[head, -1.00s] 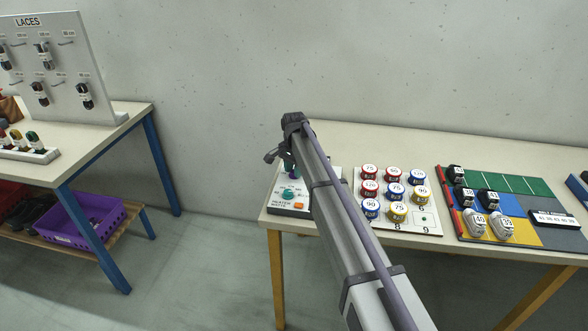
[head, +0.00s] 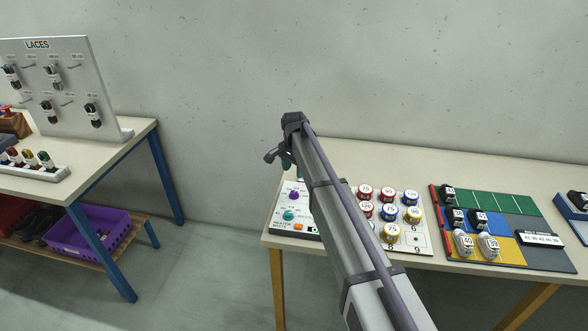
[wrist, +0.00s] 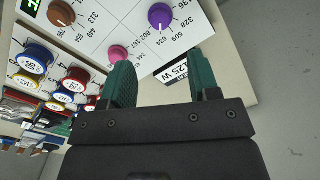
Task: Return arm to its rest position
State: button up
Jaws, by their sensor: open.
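My gripper (wrist: 163,85) shows in the wrist view with its two green fingers apart and nothing between them. It hangs above the edge of a white control panel (wrist: 120,22) with brown, pink and purple knobs. In the head view my arm reaches up from the lower right over the right-hand table, and the gripper (head: 285,160) is small and partly hidden at its far end. The same panel, with purple and teal knobs, lies below it near the table's left end. I cannot tell the exact height of the gripper above it.
A board of numbered spools (head: 389,212) lies right of my arm, and a coloured mat (head: 518,205) with shoes lies farther right. A lace rack (head: 75,115) stands on the left table (head: 110,158). Open floor lies between the tables.

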jog(key=shift+r, duration=0.55)
jog(key=s+d+n, duration=0.2)
jog(key=s+d, duration=0.6)
jog(key=s, duration=0.4)
jog(key=s+d+n, duration=0.2)
jog(key=s+d, duration=0.6)
jog(key=s, duration=0.5)
jog(key=s+d+n, duration=0.3)
jog(key=s+d, duration=0.5)
jog(key=s, duration=0.4)
jog(key=shift+s, duration=0.15)
